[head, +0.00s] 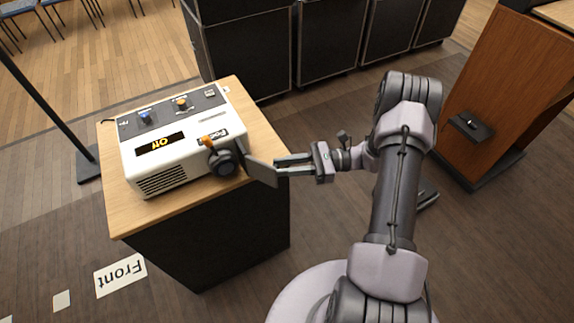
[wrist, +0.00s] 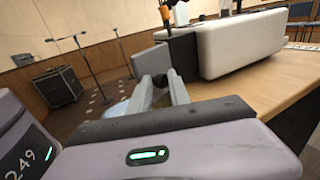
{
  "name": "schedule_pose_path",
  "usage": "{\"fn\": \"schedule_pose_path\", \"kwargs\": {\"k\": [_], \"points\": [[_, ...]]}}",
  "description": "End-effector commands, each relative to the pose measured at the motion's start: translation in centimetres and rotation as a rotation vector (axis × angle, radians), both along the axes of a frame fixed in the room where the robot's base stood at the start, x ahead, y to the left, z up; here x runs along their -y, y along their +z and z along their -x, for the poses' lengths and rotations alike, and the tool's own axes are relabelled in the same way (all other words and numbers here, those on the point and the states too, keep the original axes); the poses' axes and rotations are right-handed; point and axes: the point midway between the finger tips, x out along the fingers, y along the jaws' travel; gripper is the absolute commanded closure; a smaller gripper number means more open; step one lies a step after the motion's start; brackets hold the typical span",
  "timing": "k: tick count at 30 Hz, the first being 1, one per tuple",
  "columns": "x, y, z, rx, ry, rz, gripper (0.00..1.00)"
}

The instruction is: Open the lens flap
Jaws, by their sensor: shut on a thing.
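The grey lens flap (head: 262,173) sticks out to the right of the lens, at an angle to the body. My gripper (head: 279,165) is shut on the flap's outer edge. In the wrist view the flap (wrist: 149,62) shows beyond the fingertips, beside the pale projector body (wrist: 240,45). The exact contact of the fingers is hard to see.
The wooden stand top (head: 125,210) has a bare strip in front of the projector. Black cases (head: 250,55) stand behind, and a brown lectern (head: 515,90) stands at the right. A dark pole (head: 45,95) rises at the left. Floor is clear around my base.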

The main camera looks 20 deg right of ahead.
Motion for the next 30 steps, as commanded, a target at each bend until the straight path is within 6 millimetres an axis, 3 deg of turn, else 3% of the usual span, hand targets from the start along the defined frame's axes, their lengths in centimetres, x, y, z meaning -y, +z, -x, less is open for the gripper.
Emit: {"fn": "schedule_pose_path", "kwargs": {"k": [17,18,20,30], "points": [[-0.28,0.38,-0.62,0.004,-0.014,-0.01,1.0],[-0.28,0.39,-0.64,0.004,-0.015,-0.01,0.7],[-0.28,0.38,-0.63,0.004,-0.015,-0.01,0.58],[-0.16,0.33,-0.62,0.004,-0.017,-0.009,0.58]]}}
